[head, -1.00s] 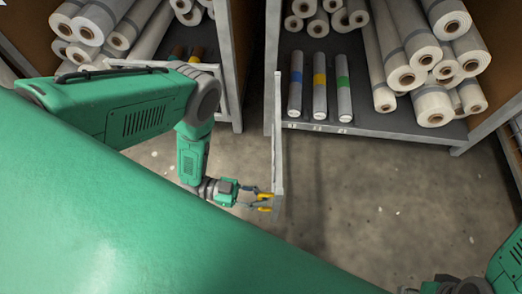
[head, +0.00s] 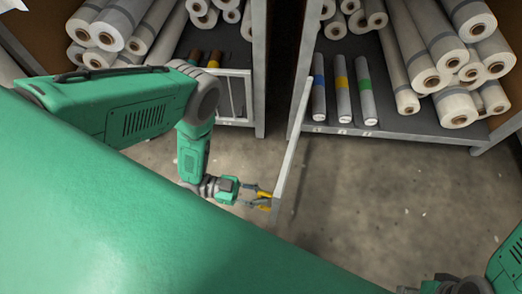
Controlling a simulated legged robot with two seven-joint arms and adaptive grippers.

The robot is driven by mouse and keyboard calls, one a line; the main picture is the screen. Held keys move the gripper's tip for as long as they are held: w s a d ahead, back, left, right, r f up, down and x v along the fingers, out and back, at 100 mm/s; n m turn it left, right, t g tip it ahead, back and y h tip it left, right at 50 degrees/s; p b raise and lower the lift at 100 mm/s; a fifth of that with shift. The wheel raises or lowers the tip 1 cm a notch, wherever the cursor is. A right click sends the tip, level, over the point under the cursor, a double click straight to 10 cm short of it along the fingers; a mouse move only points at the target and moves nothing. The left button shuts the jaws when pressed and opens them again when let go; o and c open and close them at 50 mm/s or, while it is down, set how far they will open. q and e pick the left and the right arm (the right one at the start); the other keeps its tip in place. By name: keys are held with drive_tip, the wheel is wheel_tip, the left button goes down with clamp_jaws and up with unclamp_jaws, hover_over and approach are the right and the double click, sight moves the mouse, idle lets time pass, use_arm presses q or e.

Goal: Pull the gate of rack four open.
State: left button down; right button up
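The gate (head: 293,140) is a thin pale grey frame seen almost edge-on. It stands out from the front of the right-hand rack (head: 400,133), at an angle to it. Its far end is by the rack's left post, and its near end reaches out over the floor. My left gripper (head: 266,201) is at this near end, its yellow fingertips a little apart and at or touching the gate's edge. Whether they clasp a part of it is hidden. No rack number is readable. My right gripper is out of view; only part of that arm shows at bottom right.
The right rack holds pale rolls and three grey rolls with blue, yellow and green bands (head: 341,85). A left rack (head: 258,70) has another barred gate (head: 236,95) across its front. Bare concrete floor (head: 380,200) lies open to the right of the gate.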

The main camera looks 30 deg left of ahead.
use_arm(q)
drive_tip(key=c, duration=1.6)
unclamp_jaws()
drive_tip(key=shift+s, duration=0.1)
drive_tip(key=shift+o, duration=0.2)
drive_tip(key=shift+a, duration=0.1)
drive_tip(key=shift+a, duration=0.15)
drive_tip(key=v, duration=1.1)
drive_tip(key=shift+a, duration=0.4)
drive_tip(key=shift+f, duration=0.1)
